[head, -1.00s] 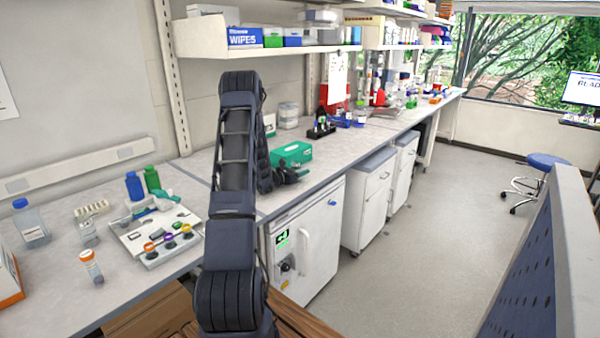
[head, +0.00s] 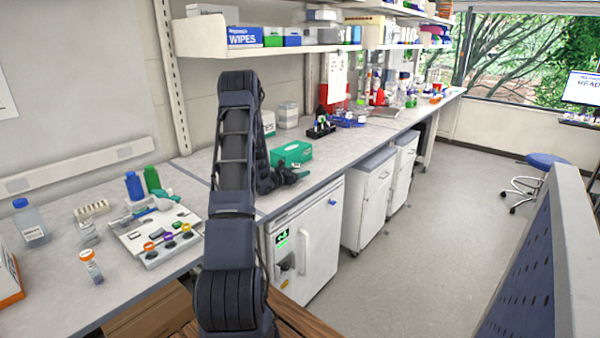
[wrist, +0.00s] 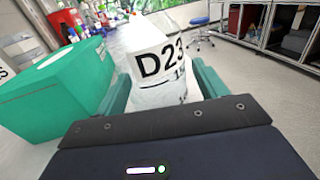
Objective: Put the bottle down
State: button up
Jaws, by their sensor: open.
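A white bottle with a large "D23" label (wrist: 160,68) is between the two green fingers of my gripper (wrist: 160,80) in the wrist view. The fingers are apart, one on each side of the bottle. A narrow gap seems to show beside it, but I cannot tell whether either finger touches it. The bottle's base is hidden by the gripper body. In the head view my gripper (head: 292,177) is low over the front edge of the bench (head: 330,158). I cannot make out the bottle there.
A green box (head: 292,153) stands close beside my gripper; it fills the left of the wrist view (wrist: 55,95). A dark rack (head: 321,128) is behind it. A white under-bench unit (head: 312,240) is below.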

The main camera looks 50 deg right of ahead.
jog(key=a, duration=0.3)
jog(key=w+a, duration=0.1)
jog(key=a, duration=0.3)
jog(key=w+a, duration=0.1)
jog(key=a, duration=0.3)
jog(key=shift+w+a, duration=0.1)
jog(key=shift+w, duration=0.1)
